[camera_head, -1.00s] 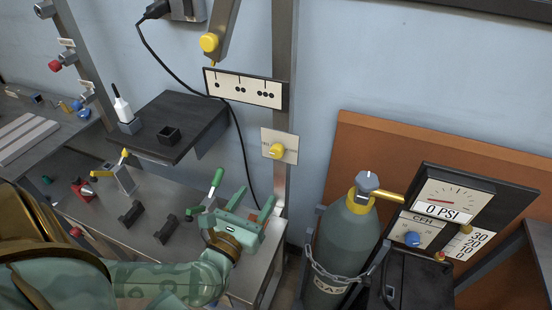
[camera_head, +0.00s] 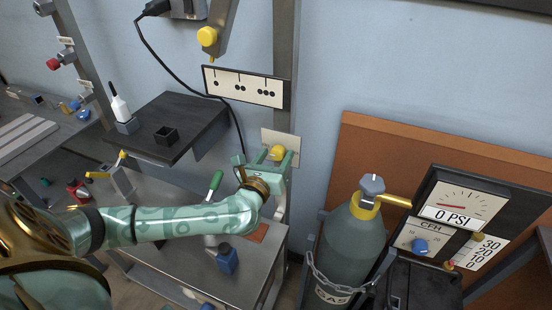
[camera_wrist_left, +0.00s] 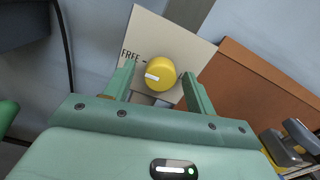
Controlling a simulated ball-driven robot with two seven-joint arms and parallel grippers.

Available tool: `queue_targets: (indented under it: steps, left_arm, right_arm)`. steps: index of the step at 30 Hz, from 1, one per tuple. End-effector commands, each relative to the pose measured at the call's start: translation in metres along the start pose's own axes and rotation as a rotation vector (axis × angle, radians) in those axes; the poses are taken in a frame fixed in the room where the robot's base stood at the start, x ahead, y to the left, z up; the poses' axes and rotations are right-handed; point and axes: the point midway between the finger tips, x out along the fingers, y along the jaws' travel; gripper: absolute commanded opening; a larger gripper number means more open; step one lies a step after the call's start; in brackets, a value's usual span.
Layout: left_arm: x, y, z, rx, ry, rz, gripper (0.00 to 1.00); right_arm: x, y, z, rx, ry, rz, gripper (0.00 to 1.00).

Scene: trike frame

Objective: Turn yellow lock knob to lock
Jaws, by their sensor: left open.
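The yellow lock knob (camera_head: 277,153) sits on a pale plate (camera_head: 268,137) fixed to the grey post. In the left wrist view the knob (camera_wrist_left: 160,74) has a white mark pointing left, toward the word FREE on the plate (camera_wrist_left: 149,36). My left gripper (camera_head: 272,160) is in front of the plate, fingers reaching toward it. In the left wrist view its open fingers (camera_wrist_left: 157,85) stand on either side of the knob, with gaps visible beside it. The plate's right part is partly hidden by a finger. My right gripper is not in view.
A gas cylinder (camera_head: 349,246) with a chain stands to the right, beside gauges reading 0 PSI (camera_head: 456,204). A metal bench (camera_head: 190,255) with clamps lies below my left arm. A dark shelf (camera_head: 190,122) is at the left. Another yellow knob (camera_head: 207,36) is higher up.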

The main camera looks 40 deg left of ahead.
Motion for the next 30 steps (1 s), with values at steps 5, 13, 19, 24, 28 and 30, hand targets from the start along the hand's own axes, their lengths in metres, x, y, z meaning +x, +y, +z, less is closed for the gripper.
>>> queue_targets:
  steps: [5, 13, 19, 24, 28, 30]
  left_arm:
    - [0.003, 0.0, 0.0, 0.0, 0.001, 0.0, 0.56]
    - [0.003, 0.0, 0.0, 0.0, 0.0, 0.0, 0.19]
    - [0.003, 0.0, 0.0, 0.002, 0.0, 0.0, 0.11]
    - [0.003, 0.0, 0.002, 0.029, -0.001, 0.0, 0.11]
    - [0.003, 0.0, 0.003, 0.082, -0.001, 0.001, 0.11]
    - [0.003, -0.001, 0.004, 0.123, -0.001, 0.001, 0.11]
  right_arm:
    - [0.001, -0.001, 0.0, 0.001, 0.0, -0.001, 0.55]
    - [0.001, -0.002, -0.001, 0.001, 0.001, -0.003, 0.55]
    - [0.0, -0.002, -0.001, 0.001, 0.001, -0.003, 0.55]
    - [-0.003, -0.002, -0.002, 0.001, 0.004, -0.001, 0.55]
    - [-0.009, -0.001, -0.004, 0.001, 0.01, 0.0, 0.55]
    - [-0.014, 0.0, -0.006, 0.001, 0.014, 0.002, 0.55]
